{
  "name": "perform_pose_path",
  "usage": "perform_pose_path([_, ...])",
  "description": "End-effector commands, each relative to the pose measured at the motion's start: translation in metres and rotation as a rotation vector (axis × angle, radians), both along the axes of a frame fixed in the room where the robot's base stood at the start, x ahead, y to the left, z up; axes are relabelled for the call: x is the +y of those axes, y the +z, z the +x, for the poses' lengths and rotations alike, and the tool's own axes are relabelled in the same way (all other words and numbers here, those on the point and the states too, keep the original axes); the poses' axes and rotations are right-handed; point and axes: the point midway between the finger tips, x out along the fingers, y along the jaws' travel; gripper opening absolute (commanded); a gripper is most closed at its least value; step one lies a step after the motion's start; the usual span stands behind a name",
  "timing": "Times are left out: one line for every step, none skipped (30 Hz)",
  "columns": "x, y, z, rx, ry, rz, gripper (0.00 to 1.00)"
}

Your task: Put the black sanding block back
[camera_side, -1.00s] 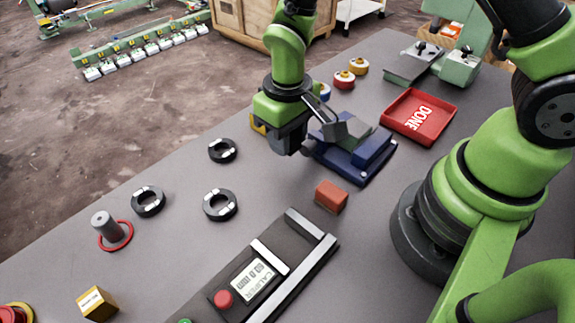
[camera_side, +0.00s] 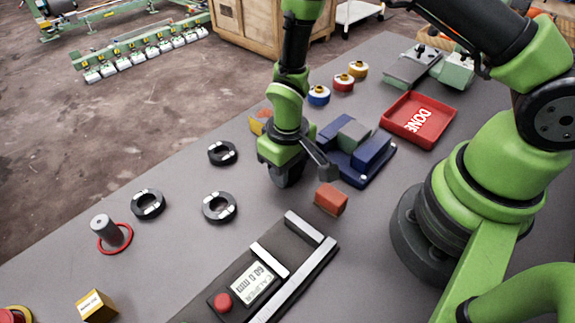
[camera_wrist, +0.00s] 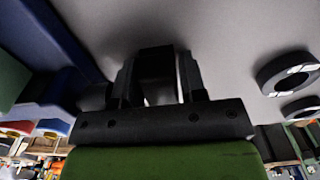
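My gripper (camera_wrist: 158,75) is in the wrist view with its fingers apart. A dark block, which looks like the black sanding block (camera_wrist: 157,53), spans the gap between the fingertips. The held block is hard to make out there, dark against dark fingers. The blue vise (camera_side: 372,152) has a grey-green block (camera_side: 353,134) between its jaws. I see no other black block on the table.
The orange-red block (camera_side: 331,198) is close below my gripper. Several black rings (camera_side: 220,207) lie to the left. A caliper device (camera_side: 262,270) lies in front, and a red DONE tray (camera_side: 441,112) is behind the vise.

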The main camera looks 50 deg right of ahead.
Motion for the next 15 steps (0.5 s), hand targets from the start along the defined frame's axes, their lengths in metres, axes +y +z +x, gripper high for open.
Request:
perform_pose_path([0.000,0.000,0.000,0.000,0.000,0.000,0.42])
perform_pose_path([0.000,0.000,0.000,0.000,0.000,0.000,0.42])
perform_pose_path([0.000,0.000,0.000,0.000,0.000,0.000,0.42])
perform_pose_path([0.000,0.000,0.000,0.000,0.000,0.000,0.42])
perform_pose_path([0.000,0.000,0.000,0.000,0.000,0.000,0.42])
perform_pose_path([0.000,0.000,0.000,0.000,0.000,0.000,0.42])
perform_pose_path([0.000,0.000,0.000,0.000,0.000,0.000,0.42])
perform_pose_path([0.000,0.001,0.000,0.000,0.000,0.000,0.42])
perform_pose_path([0.000,0.002,0.000,-0.001,0.000,0.000,0.42])
perform_pose_path([0.000,0.003,0.000,-0.001,0.000,0.000,0.42])
perform_pose_path([0.000,0.006,0.000,-0.002,0.001,0.001,0.42])
perform_pose_path([0.000,0.009,0.001,-0.003,0.001,0.001,0.42])
perform_pose_path([0.000,0.013,0.001,-0.003,0.001,0.001,0.42])
perform_pose_path([0.000,0.018,0.001,-0.004,0.001,0.001,0.42])
perform_pose_path([0.000,0.024,0.001,-0.005,0.002,0.001,0.42])
